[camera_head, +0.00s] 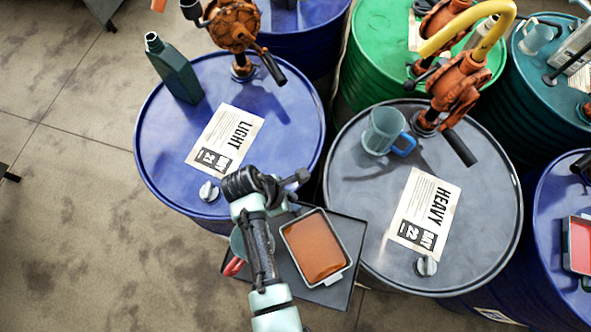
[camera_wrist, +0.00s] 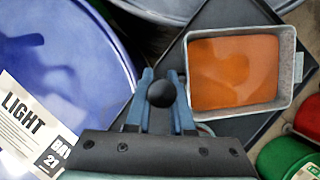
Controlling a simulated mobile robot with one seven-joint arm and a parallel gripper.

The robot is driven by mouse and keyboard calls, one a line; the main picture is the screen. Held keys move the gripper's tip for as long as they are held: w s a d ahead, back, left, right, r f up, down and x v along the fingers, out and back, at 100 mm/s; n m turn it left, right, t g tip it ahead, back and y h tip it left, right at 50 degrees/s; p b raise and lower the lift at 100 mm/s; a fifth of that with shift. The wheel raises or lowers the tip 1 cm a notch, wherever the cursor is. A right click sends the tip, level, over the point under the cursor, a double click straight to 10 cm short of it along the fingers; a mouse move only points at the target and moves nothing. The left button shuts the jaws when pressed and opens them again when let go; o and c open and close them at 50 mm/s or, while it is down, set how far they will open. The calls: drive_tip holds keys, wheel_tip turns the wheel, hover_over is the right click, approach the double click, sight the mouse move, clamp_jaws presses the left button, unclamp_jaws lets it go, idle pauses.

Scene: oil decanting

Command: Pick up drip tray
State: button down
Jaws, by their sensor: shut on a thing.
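The drip tray (camera_head: 345,268) is a grey rectangular pan holding orange-brown liquid. It is over a dark square stand top (camera_head: 350,215) in the head view; I cannot tell whether it still touches it. It also shows at upper right in the wrist view (camera_wrist: 290,85), level-looking, with a lug on its far side. My gripper (camera_head: 289,193) is at the tray's upper-left end in the head view.
A blue LIGHT drum (camera_head: 160,150) and a grey HEAVY drum (camera_head: 350,195) stand close by, with hand pumps. A jug with a red handle (camera_head: 234,267) is partly behind my arm. A mug (camera_head: 380,130) and a dark bottle (camera_head: 175,72) stand on the drums.

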sight(294, 196)
drive_tip(key=shift+r+b, duration=0.4)
drive_tip(key=shift+r, duration=4.15)
drive_tip(key=shift+d, duration=0.1)
